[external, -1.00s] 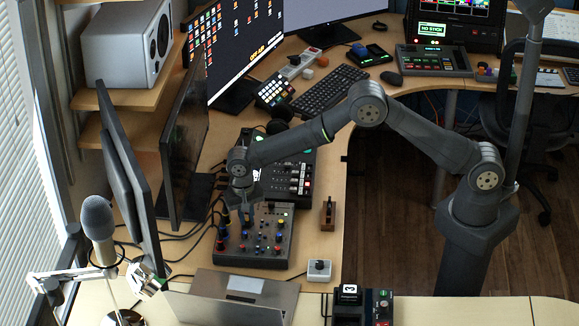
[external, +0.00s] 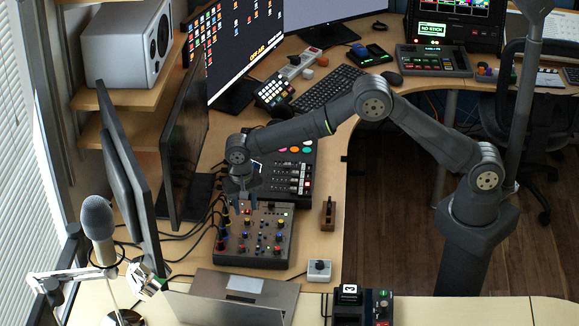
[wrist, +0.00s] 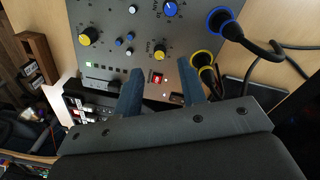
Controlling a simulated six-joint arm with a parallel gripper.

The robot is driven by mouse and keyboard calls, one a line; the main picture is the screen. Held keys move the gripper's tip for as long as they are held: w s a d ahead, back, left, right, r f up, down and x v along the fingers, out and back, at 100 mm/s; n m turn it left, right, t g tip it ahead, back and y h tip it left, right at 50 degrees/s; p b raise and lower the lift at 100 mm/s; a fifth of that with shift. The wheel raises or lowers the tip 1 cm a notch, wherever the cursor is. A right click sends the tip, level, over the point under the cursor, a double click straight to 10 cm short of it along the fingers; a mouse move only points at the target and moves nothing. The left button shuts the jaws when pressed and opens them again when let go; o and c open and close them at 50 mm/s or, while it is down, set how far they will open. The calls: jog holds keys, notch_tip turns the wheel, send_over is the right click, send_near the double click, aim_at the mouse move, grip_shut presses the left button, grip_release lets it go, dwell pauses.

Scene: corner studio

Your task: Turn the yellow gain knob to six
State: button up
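The grey mixer panel (external: 270,256) lies on the wooden desk. In the wrist view, a yellow knob (wrist: 160,52) beside a GAIN label stands just beyond the gap between my fingertips. Another yellow knob (wrist: 85,39) without a readable label sits to the left. My gripper (wrist: 161,69) is open, its two blue-grey fingers apart and nothing between them. In the external view, my gripper (external: 243,206) points down over the panel's back edge; whether it touches is unclear.
Two cable plugs, one blue-ringed (wrist: 222,22) and one yellow-ringed (wrist: 202,60), stand up close to the right finger. A blue knob (wrist: 170,9) is farther off. A fader console (external: 292,172) is behind the panel, a laptop (external: 262,288) in front, a wooden block (external: 328,213) right.

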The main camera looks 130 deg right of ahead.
aim_at(247, 219)
notch_tip(247, 219, up, 13)
jog(key=shift+w, duration=0.35)
jog(key=shift+d+f, duration=0.1)
jog(key=shift+f, duration=0.05)
jog(key=f, duration=1.1)
jog(key=s+f, duration=0.1)
jog(key=f, duration=0.5)
jog(key=shift+f, duration=0.15)
